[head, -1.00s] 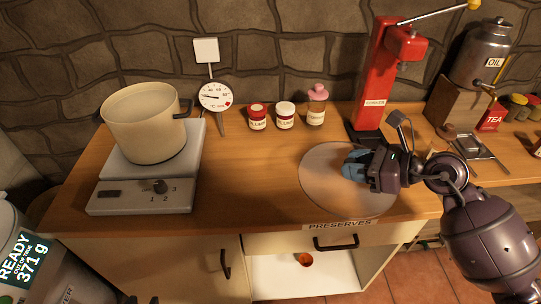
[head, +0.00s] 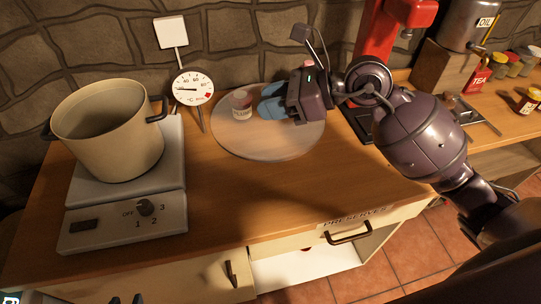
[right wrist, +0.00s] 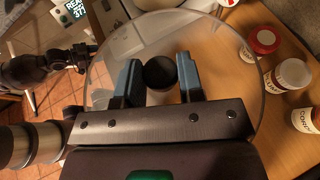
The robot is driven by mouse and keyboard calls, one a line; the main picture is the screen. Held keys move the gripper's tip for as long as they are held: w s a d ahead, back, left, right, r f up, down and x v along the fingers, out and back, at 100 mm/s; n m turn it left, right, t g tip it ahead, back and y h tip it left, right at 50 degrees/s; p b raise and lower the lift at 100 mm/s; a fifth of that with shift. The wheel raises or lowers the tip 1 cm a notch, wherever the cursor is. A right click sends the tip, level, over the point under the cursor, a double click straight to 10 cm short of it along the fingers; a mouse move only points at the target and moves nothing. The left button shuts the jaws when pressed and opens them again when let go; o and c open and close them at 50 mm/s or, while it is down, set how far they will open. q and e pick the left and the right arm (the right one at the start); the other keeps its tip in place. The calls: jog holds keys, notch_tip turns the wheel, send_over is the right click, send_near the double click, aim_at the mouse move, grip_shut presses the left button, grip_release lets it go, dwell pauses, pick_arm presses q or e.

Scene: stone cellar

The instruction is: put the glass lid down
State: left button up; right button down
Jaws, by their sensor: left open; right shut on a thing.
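The round clear glass lid (head: 265,143) is held flat over the middle of the wooden counter, with a jar showing through it. My right gripper (head: 270,101) is shut on its dark knob, which shows between the blue fingers in the right wrist view (right wrist: 160,73). The lid looks raised, but I cannot tell how far. The cream pot (head: 108,140) stands uncovered on the grey hot plate (head: 125,215) at the left. Only the tips of my left gripper (head: 126,299) show at the bottom edge of the head view, apart and empty.
Jars (right wrist: 290,75) stand close to the lid's rim. The red corker (head: 400,18) is behind my right arm, with tea and oil containers farther right. The counter's front middle is clear above the preserves drawer (head: 350,222).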

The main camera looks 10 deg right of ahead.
jog(key=shift+a+f, duration=0.15)
jog(key=shift+f, duration=0.15)
notch_tip(320, 180, down, 14)
jog(key=shift+f+b, duration=0.1)
jog(key=shift+b, duration=1)
jog(key=shift+f+b, duration=0.45)
jog(key=shift+f, duration=2)
jog(key=shift+f, duration=0.1)
jog(key=c, duration=0.7)
grip_release()
jog(key=shift+c, duration=0.2)
jog(key=v, duration=1.2)
jog(key=shift+r, duration=0.2)
